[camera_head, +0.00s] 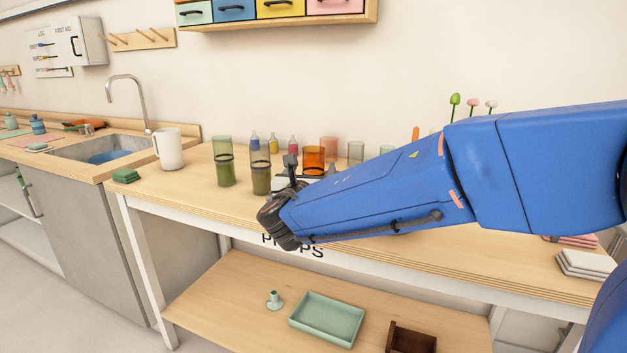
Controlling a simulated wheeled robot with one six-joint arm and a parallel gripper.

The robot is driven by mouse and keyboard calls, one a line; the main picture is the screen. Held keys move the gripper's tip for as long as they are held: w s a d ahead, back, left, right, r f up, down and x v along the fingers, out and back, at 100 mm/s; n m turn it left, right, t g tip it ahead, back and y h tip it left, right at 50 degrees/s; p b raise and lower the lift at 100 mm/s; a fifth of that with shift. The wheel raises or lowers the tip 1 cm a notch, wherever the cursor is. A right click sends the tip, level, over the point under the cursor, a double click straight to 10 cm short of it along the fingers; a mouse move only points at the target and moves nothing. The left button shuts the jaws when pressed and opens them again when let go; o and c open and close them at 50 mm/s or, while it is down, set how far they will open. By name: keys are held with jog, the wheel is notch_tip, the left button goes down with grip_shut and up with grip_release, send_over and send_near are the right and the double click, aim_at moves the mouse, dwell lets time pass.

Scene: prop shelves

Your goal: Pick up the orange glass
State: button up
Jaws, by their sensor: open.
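An orange glass (314,158) stands upright on the wooden table top, among other glasses. A paler, salmon-tinted glass (329,146) stands just behind it to the right. My blue arm comes in from the right, and my gripper (290,170) is in front of and a little left of the orange glass. The jaws are small and dark in this view, and they are open with nothing seen between them. The lower part of the orange glass is partly hidden behind my gripper and arm. I cannot tell whether the gripper touches it.
Green glasses (224,162) and an olive glass (260,172) stand left of my gripper. Small bottles (273,143) and a clear glass (356,152) are behind. A white jug (169,149) stands farther left. The lower shelf holds a green tray (327,318).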

jog(key=shift+w+d+r, duration=0.1)
jog(key=shift+w+d, duration=0.15)
jog(key=shift+w, duration=1.05)
jog(key=shift+w+d, duration=0.2)
jog(key=shift+w, duration=1.05)
jog(key=c, duration=1.4)
notch_tip(320, 180, up, 10)
jog(key=shift+r, duration=0.1)
jog(key=shift+c, duration=0.2)
jog(key=shift+s, duration=0.1)
